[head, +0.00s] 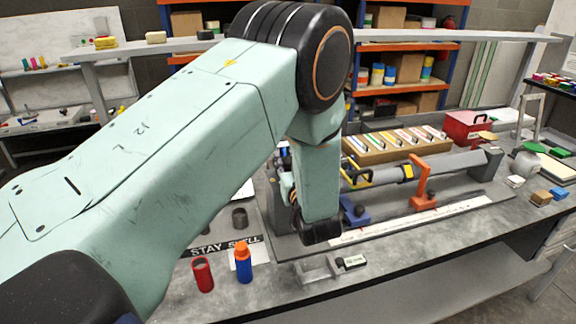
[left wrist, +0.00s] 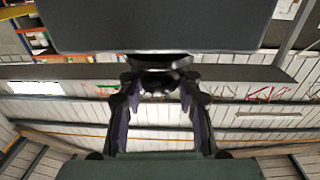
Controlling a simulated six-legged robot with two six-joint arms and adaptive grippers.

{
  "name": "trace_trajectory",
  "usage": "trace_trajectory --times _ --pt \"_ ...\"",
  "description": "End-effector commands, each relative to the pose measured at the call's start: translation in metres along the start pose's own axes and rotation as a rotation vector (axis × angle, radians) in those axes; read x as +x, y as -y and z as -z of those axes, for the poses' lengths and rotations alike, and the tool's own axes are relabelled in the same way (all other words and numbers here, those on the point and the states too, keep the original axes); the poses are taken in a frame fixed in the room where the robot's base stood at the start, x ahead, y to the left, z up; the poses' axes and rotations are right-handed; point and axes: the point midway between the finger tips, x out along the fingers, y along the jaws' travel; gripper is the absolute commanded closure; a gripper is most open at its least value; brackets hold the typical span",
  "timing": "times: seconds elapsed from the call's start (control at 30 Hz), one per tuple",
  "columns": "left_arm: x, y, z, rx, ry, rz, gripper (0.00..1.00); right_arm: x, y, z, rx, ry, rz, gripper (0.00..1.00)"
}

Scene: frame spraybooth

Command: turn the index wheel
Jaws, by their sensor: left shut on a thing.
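My left arm crosses the head view from the left and comes down at the bench fixture. It hides most of the fixture's left end and my left gripper there. In the left wrist view my left gripper (left wrist: 158,88) has both fingers around a dark rounded part (left wrist: 157,78), below a broad dark slab (left wrist: 155,25). This part seems to belong to the index wheel, but the wheel's full shape is hidden. In the head view a long grey shaft (head: 450,166) with an orange bracket (head: 423,185) and a blue block (head: 354,211) runs right from my arm. My right gripper is not in view.
A red cylinder (head: 202,274) and a blue bottle with an orange cap (head: 243,263) stand at the bench's front left. A small grey cup (head: 240,218) is behind them. A wooden tray of files (head: 395,148) and a red box (head: 468,126) stand behind the shaft.

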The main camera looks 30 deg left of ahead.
Motion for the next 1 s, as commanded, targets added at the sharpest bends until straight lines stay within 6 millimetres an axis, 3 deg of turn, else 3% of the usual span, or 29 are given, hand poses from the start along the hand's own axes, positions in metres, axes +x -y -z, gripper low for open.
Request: trace_trajectory --times 0.6,1.0 --pt "0.001 -0.001 -0.003 -0.006 -0.001 0.547 0.98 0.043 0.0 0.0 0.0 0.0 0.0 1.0" --pt "0.001 0.0 -0.002 -0.002 -0.001 0.771 0.98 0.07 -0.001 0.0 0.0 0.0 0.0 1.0"
